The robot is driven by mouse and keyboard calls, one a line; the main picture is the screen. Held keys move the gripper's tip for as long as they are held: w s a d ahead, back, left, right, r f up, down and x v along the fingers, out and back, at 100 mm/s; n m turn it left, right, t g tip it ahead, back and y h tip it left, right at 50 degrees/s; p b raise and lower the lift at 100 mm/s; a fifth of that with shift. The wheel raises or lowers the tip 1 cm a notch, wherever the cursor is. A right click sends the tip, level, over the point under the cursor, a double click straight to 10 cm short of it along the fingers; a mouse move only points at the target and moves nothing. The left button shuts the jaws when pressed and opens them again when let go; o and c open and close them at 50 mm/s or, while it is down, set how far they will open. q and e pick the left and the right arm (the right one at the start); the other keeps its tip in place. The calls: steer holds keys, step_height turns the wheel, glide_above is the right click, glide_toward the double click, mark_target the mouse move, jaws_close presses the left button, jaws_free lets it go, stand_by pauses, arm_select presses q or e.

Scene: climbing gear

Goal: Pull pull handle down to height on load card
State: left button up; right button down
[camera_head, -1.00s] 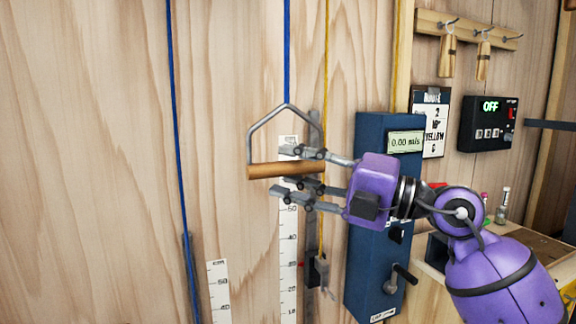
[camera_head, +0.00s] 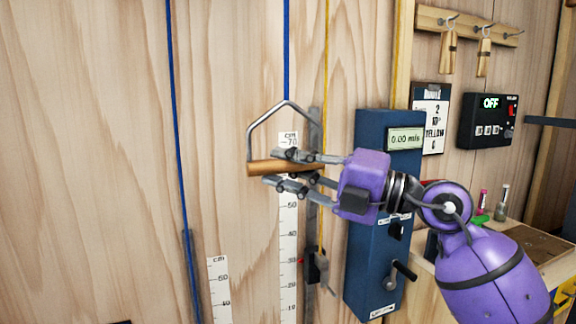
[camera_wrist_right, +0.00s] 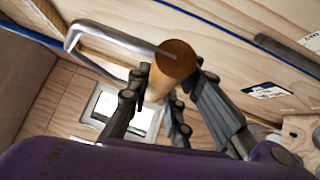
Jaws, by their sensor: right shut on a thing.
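The pull handle (camera_head: 264,168) is a wooden bar under a bent metal bracket, hanging from a blue rope (camera_head: 287,60) in the head view. It sits in front of a white cm scale (camera_head: 289,235), a little below the 70 mark. My right gripper (camera_head: 290,170) is shut on the bar near its right end, fingers above and below it. The bar's round end (camera_wrist_right: 177,62) shows between the fingers in the right wrist view. A card (camera_head: 430,118) on the wall right of the blue box has "2" and "YELLOW" on it; other lines are too small to read surely. My left gripper is out of view.
A blue box (camera_head: 375,220) with a "0.00 m/s" display and a crank stands just right of the scale. A black panel (camera_head: 487,121) reads OFF. A second blue rope (camera_head: 177,130) and a short scale (camera_head: 219,285) are at left. A yellow cord (camera_head: 325,90) hangs near the handle.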

arm_select(q)
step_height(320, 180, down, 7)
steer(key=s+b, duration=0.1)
steer(key=b, duration=0.7)
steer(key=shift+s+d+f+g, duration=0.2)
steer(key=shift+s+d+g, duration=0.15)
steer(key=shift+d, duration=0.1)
arm_select(e)
step_height(320, 180, down, 30)
steer(key=shift+f, duration=0.2)
steer(key=shift+s, duration=0.1)
steer(key=c, duration=1.7)
jaws_free()
steer(key=shift+c, duration=0.2)
steer(key=shift+o, duration=0.9)
steer(key=shift+r, duration=0.2)
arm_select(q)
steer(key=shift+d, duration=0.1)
arm_select(e)
steer(key=v, duration=1.2)
steer(key=shift+r, duration=0.1)
